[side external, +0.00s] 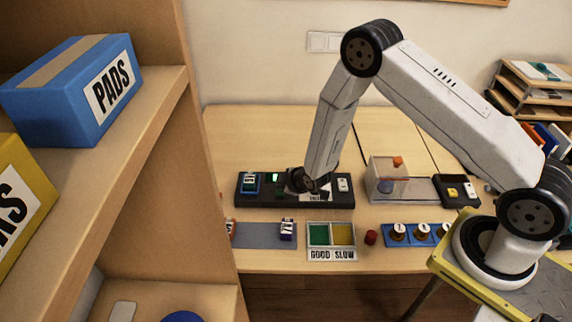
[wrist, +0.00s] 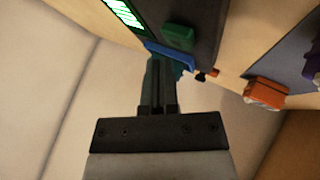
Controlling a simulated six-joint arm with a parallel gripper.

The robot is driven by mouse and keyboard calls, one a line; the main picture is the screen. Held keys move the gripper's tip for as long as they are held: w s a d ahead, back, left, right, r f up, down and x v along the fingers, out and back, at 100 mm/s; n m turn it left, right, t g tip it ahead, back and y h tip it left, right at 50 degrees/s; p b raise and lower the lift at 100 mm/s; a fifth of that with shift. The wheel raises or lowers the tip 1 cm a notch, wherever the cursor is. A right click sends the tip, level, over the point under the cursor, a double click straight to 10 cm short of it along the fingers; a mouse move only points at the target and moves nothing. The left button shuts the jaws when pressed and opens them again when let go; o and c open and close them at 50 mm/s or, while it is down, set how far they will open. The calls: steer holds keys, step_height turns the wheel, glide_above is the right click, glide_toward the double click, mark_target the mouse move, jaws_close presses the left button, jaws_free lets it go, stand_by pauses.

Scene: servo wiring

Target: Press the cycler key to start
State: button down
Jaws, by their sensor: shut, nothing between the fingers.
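The cycler looks to be the long black unit (side external: 265,202) on the table, with a lit green screen (side external: 275,178) and a blue part at its left end (side external: 250,184). My gripper (side external: 298,188) is low over the middle of this unit and hides part of its top. In the wrist view my gripper's fingers (wrist: 159,62) are together and empty. Beyond their tips are a dark green block (wrist: 178,38) and a blue edge (wrist: 170,53), near the lit screen (wrist: 125,12). I cannot tell which part is the key, or whether the fingertips touch anything.
A grey mat (side external: 262,236) in front holds an orange-red servo (side external: 231,229) and a purple one (side external: 288,230). Right of it are a green-and-yellow tray (side external: 331,255), a red cylinder (side external: 371,237) and a blue rack (side external: 412,242).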

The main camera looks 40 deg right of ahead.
steer(key=shift+r, duration=0.1)
steer(key=shift+r, duration=2.4)
steer(key=shift+s+r, duration=0.2)
steer(key=shift+r, duration=0.3)
steer(key=s+r+m+g, duration=0.3)
steer(key=s+r, duration=0.4)
steer(key=s, duration=0.4)
steer(key=s+d+r+m+g, duration=0.1)
steer(key=s+r+m+g, duration=0.2)
steer(key=s+r+m, duration=0.2)
steer(key=s+r, duration=0.3)
steer(key=s, duration=0.2)
steer(key=shift+s+g, duration=0.3)
steer(key=shift+s, duration=0.1)
